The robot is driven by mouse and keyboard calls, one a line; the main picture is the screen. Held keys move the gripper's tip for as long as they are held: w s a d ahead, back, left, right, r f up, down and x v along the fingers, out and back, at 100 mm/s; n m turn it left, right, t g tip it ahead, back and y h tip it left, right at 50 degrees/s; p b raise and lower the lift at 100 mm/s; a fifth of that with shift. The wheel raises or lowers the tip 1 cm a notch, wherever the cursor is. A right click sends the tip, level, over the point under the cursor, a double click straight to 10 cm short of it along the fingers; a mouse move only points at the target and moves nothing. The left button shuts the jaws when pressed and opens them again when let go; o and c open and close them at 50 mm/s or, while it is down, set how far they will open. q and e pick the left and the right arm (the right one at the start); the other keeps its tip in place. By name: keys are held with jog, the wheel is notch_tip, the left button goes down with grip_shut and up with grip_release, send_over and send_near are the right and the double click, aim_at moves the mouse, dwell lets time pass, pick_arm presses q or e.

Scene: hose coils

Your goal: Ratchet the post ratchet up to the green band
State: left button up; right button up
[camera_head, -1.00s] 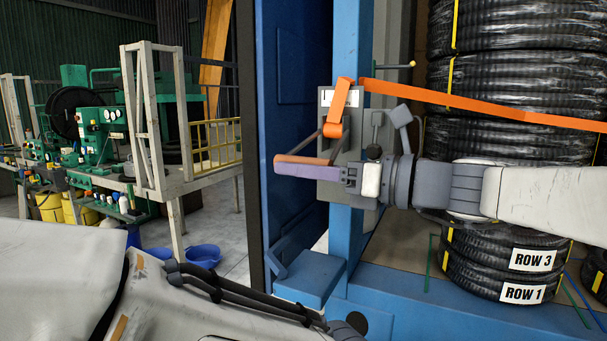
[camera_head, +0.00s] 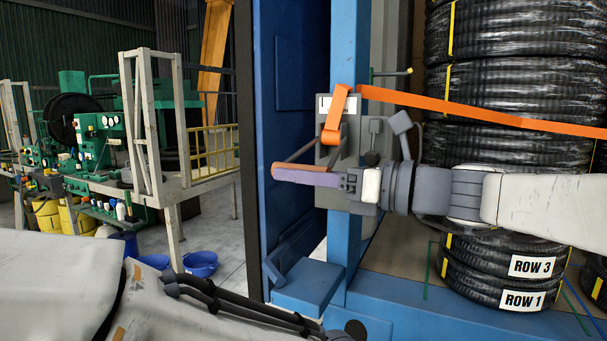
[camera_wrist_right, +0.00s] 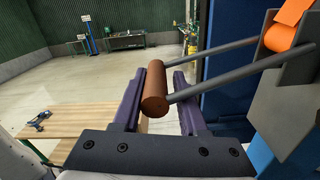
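The post ratchet (camera_head: 352,138) is a grey plate on the blue post, with an orange strap wound through it. Its lever is two grey rods ending in a brown-orange handle (camera_head: 305,167), now low and pointing left. My right gripper (camera_head: 285,177) has purple fingers at the handle, just below it in the head view. In the right wrist view the handle (camera_wrist_right: 155,90) lies between the two fingers, closer to the left one, with a gap on the right, so the gripper looks open around it. I cannot make out a green band. My left gripper is out of view.
The orange strap (camera_head: 450,102) runs right across the stacked black hose coils (camera_head: 510,90). The blue post (camera_head: 346,235) stands beside a blue door panel (camera_head: 295,150). A wooden bench (camera_wrist_right: 85,125) shows below left in the right wrist view.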

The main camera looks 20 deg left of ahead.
jog(key=d+b, duration=0.4)
jog(key=d, duration=0.6)
jog(key=shift+s+d, duration=0.2)
jog(key=shift+s, duration=0.2)
